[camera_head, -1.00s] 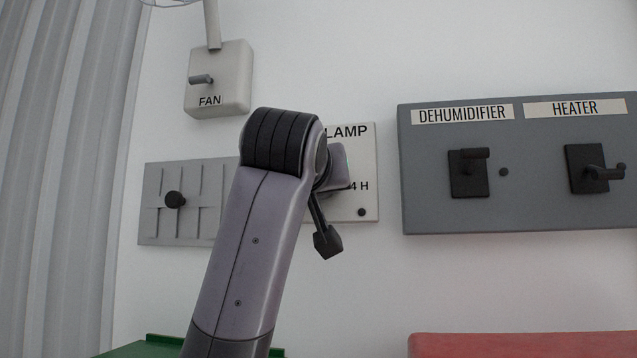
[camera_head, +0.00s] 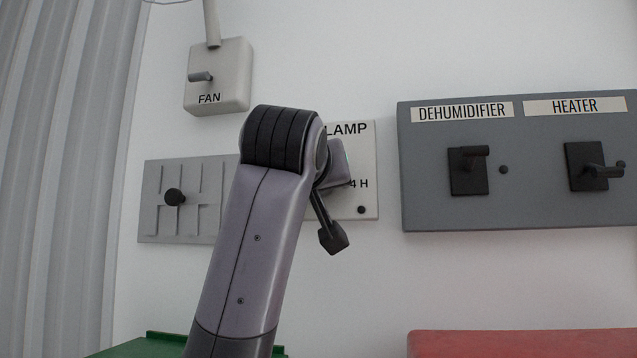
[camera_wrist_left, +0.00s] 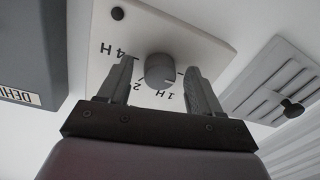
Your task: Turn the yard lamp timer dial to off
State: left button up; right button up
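The lamp timer panel (camera_head: 368,150) is a white plate on the wall, with "LAMP" and "4 H" showing beside my left arm, which covers the rest. In the left wrist view the panel appears turned over, with a round grey dial (camera_wrist_left: 159,70) and marks reading 4 H, 2 and 1 H. My left gripper (camera_wrist_left: 160,65) is open, with one finger on each side of the dial. Gaps show between fingers and dial; contact is not visible. The dial's exact setting is unclear, and no "off" mark is visible. My right gripper is out of view.
A grey panel (camera_head: 512,212) with dehumidifier and heater switches is at right. A fan switch box (camera_head: 228,75) is above left, and a slotted plate with a black knob (camera_head: 174,197) is left. Green (camera_head: 145,348) and red (camera_head: 520,343) surfaces lie below.

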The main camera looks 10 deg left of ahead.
pick_arm(q)
jog(key=s+b, duration=0.2)
jog(key=s, duration=0.5)
jog(key=shift+d+b, duration=0.25)
jog(key=shift+b, duration=0.1)
jog(key=shift+s, duration=0.1)
